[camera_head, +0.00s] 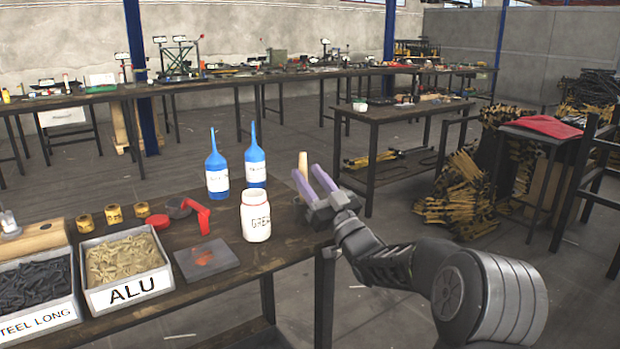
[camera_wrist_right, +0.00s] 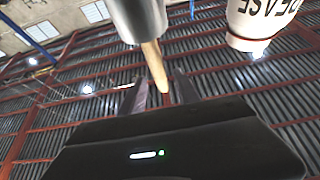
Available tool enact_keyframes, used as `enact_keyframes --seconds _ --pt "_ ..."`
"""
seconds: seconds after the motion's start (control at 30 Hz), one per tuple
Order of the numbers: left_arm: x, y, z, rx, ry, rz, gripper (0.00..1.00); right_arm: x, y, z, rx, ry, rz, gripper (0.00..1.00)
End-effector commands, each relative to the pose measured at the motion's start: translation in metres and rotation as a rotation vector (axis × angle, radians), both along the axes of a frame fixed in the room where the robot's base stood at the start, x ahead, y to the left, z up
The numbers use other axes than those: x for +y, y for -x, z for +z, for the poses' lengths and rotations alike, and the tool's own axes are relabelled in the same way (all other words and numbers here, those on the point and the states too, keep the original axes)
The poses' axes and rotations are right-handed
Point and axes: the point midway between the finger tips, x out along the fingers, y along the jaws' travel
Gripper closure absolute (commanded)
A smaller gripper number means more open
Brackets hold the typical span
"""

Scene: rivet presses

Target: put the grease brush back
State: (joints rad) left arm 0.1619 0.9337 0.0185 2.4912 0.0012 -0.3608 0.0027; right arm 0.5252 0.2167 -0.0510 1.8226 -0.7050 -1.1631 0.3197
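My right gripper (camera_head: 309,170) is beyond the white jar's right side, near the table's right end, with its two purple fingers spread apart. The light wooden handle (camera_head: 303,160) stands upright at the fingertips. In the right wrist view, which is upside down, the handle (camera_wrist_right: 155,66) comes out of a grey cylinder (camera_wrist_right: 139,15) and reaches in between the spread fingers (camera_wrist_right: 159,92), with gaps visible. I cannot tell whether the cylinder is a holder or part of the brush; bristles are hidden. The white grease jar (camera_head: 256,218) stands open on the table. My left gripper is out of view.
Two blue bottles (camera_head: 216,170) stand behind the jar. The dark table's right edge lies beneath my gripper.

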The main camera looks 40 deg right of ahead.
Motion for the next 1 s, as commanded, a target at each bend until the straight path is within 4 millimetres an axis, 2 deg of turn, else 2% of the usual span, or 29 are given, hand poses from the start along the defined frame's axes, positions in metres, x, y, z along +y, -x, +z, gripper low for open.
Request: enact_keyframes --seconds 0.27,0.37,0.7,0.83,1.0 --pt "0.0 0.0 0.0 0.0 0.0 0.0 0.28 -0.001 0.011 -0.006 0.001 0.0 -0.001 0.62" --pt "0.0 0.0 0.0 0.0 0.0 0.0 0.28 0.0 0.024 -0.013 0.002 0.0 -0.001 0.62" --pt "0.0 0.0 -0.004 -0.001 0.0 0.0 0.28 0.001 0.085 -0.046 0.001 0.0 -0.002 0.62" --pt "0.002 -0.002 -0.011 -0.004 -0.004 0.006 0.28 0.001 0.1 -0.054 0.0 0.0 -0.002 0.62" --pt "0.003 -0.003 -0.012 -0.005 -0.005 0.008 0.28 0.002 0.107 -0.055 -0.001 0.0 0.001 0.62"
